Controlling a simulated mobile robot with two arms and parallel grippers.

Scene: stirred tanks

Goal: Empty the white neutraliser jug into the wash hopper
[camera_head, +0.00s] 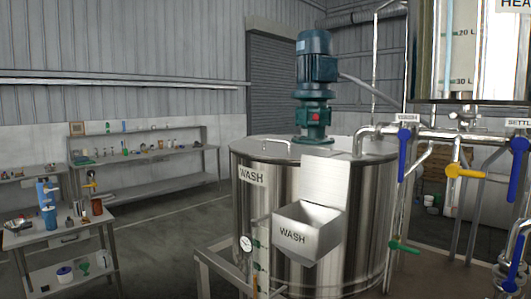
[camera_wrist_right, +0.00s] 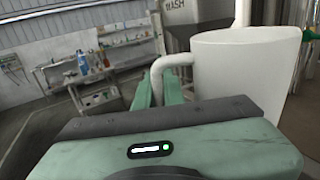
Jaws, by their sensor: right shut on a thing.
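The wash hopper (camera_head: 307,232) is a steel box with an open top, marked WASH, on the front of the steel wash tank (camera_head: 262,205). The white jug (camera_wrist_right: 236,75) is large in the right wrist view, with its handle (camera_wrist_right: 170,62) on its left side. My right gripper (camera_wrist_right: 158,90) has its green fingers shut on the handle. The jug's inside and contents are hidden. The jug and both grippers are outside the head view.
A green motor (camera_head: 315,85) stands on the tank lid. Pipes with blue (camera_head: 403,155) and yellow (camera_head: 465,171) valve handles are at the right. A steel frame (camera_head: 222,265) stands in front of the tank. Cluttered benches (camera_head: 75,233) are at the left, with open floor between.

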